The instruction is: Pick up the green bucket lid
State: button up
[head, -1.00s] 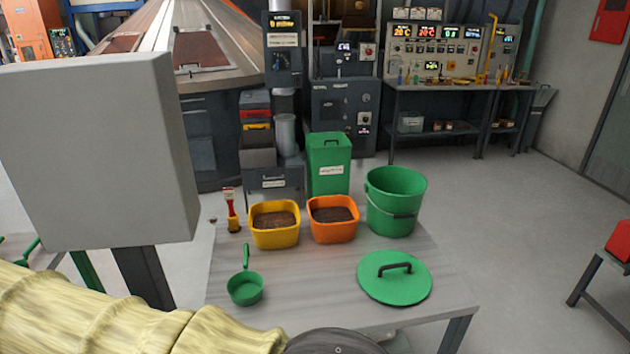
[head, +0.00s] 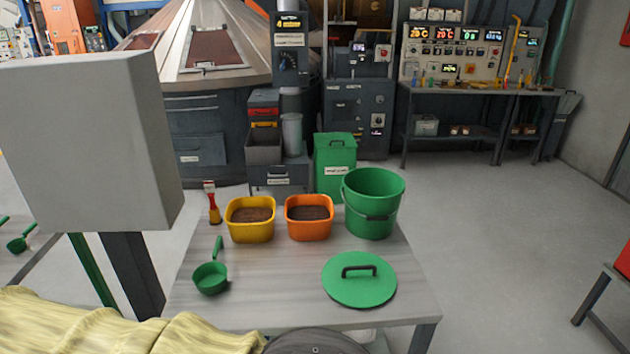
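The green bucket lid (head: 345,289) lies flat on the grey table at the front right, with a dark arched handle (head: 358,268) on top. The green bucket (head: 372,204) stands open behind it at the table's back right, its dark handle hanging down at the front. My arm, in a pale yellow cover, crosses the bottom left of the head view. A dark round part of me shows at the bottom edge. My gripper's fingers are not in view, and nothing touches the lid.
The grey table (head: 270,290) also holds a green scoop (head: 210,278), a red brush (head: 213,207), a yellow tub (head: 249,231) and an orange tub (head: 308,229), both with brown contents. A green bin (head: 334,170) stands behind. A red-topped stand is at right. Floor right of the table is clear.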

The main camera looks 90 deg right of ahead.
aim_at(359, 273)
jog(key=k, duration=1.45)
jog(key=z, duration=1.15)
